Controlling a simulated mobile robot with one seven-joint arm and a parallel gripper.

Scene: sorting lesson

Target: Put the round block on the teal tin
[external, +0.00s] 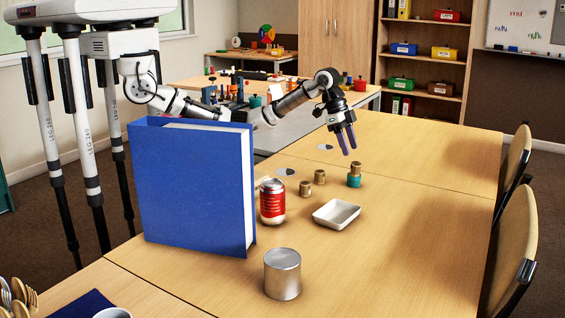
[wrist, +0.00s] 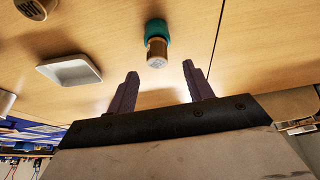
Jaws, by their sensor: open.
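The teal tin (external: 354,182) stands on the table below and a little right of my gripper (external: 347,150). A round brown block (external: 354,169) sits upright on top of it, narrower than the tin. In the wrist view the block (wrist: 157,53) shows its pale, marked top, with the teal tin (wrist: 155,27) under it. My gripper (wrist: 160,69) is open, its two fingers apart and empty. The fingers are clear of the block and point down above the table.
Two brown cylinders (external: 319,177) (external: 305,188) stand left of the tin. A white tray (external: 336,214), a red can (external: 272,201), a metal can (external: 282,274) and a tall blue binder (external: 190,188) stand nearer the camera. The table's right side is clear.

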